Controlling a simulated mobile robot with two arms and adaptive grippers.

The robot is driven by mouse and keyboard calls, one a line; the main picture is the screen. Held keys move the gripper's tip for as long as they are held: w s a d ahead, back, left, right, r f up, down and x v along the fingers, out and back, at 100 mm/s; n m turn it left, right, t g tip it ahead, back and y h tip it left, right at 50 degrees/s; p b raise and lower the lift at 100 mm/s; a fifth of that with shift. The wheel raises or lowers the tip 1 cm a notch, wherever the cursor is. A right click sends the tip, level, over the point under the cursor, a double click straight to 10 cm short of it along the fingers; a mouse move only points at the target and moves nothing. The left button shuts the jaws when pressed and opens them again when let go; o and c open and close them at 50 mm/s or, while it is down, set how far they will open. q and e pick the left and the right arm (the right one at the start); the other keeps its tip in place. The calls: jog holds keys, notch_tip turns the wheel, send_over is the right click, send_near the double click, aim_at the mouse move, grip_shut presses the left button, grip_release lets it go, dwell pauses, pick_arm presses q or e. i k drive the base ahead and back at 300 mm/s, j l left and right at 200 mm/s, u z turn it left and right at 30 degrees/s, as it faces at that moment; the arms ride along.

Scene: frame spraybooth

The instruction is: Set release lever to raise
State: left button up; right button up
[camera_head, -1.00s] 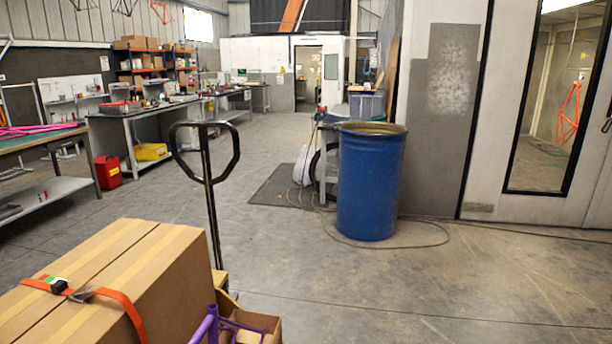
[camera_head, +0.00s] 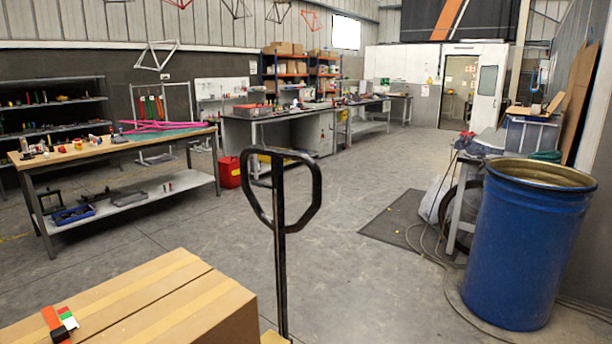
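The black looped handle (camera_head: 281,190) of a pallet truck stands upright just right of the centre-left, behind a large cardboard box (camera_head: 150,300). Its shaft runs down behind the box's right end. I cannot make out a release lever on the handle; a dark bar crosses the top of the loop. Neither of my grippers is in view.
A blue drum (camera_head: 525,245) stands at the right, with a hose on the floor beside it. A workbench (camera_head: 120,150) with tools is at the left. A dark mat (camera_head: 395,225) lies mid-floor. The grey floor between bench and handle is clear.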

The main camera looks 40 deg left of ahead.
aim_at(260, 184)
jog(key=i, duration=2.15)
jog(key=i+u, duration=0.3)
jog(key=i, duration=0.15)
jog(key=i+l+u, duration=0.6)
jog(key=i, duration=0.2)
jog(key=j+u, duration=0.1)
jog(key=u, duration=2.45)
jog(key=l+z, duration=0.1)
jog(key=l, duration=0.6)
jog(key=i+l+z, duration=0.1)
jog(key=l, duration=0.55)
jog(key=i+l+z, duration=0.1)
jog(key=l, duration=0.55)
jog(key=j, duration=0.5)
jog(key=i+z, duration=0.05)
jog(key=i, duration=0.05)
